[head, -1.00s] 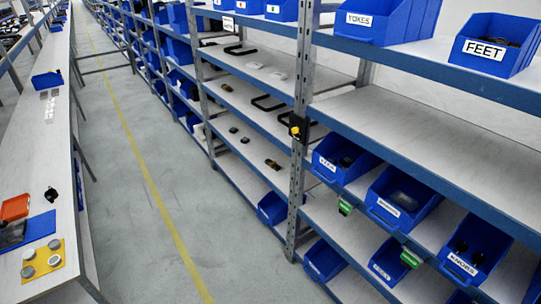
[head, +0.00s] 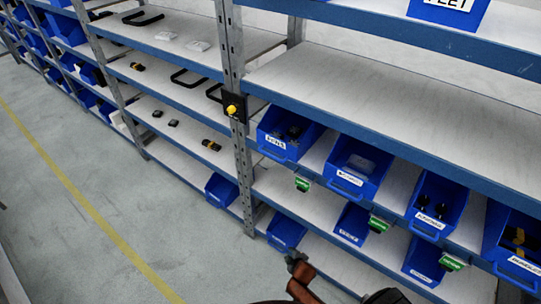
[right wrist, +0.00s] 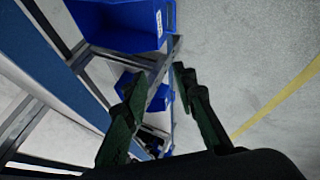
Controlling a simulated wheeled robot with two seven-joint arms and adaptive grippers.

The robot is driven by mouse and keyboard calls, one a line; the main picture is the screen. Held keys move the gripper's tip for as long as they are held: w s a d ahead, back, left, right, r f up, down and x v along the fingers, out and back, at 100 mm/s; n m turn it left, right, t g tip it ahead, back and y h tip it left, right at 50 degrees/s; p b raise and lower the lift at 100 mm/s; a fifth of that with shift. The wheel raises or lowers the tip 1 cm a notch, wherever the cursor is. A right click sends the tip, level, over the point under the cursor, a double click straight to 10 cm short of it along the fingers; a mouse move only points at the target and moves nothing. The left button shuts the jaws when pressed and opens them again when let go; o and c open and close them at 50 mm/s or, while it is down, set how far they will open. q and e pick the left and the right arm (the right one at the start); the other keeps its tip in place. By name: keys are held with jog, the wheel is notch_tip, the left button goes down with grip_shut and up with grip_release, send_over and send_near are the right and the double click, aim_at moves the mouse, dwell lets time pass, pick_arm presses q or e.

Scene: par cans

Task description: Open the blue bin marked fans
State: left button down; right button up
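Several blue bins sit on the two lower shelves of the rack, and most of their small labels are too blurred to read, so I cannot tell which one is marked fans. The upper row holds a bin at the left end (head: 290,138), a middle bin (head: 357,170) and a bin with dark knobs (head: 437,206). My right gripper (head: 296,263) is low in the head view, in front of the rack and apart from the bins. In the right wrist view its two fingers (right wrist: 160,82) are spread and empty, with a blue bin (right wrist: 120,25) beyond them. My left gripper is not in view.
Green tags (head: 303,184) hang at the shelf edge. A metal post (head: 240,130) carries a yellow button box (head: 233,108). The floor with a yellow line (head: 75,195) is clear at left.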

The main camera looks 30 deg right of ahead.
jog(key=w+r+n+t+h, duration=0.1)
jog(key=w+r+t, duration=0.1)
jog(key=w+r, duration=0.55)
jog(key=w+r+n+t, duration=0.1)
jog(key=w+r, duration=0.4)
jog(key=r, duration=0.6)
jog(key=n+t+h, duration=0.2)
jog(key=t+h, duration=0.1)
jog(key=t, duration=0.2)
send_near(270, 155)
jog(key=w+d+f, duration=0.1)
jog(key=w, duration=0.1)
jog(key=shift+x, duration=3.9)
jog(key=shift+r, duration=0.1)
jog(key=shift+c, duration=0.4)
grip_shut()
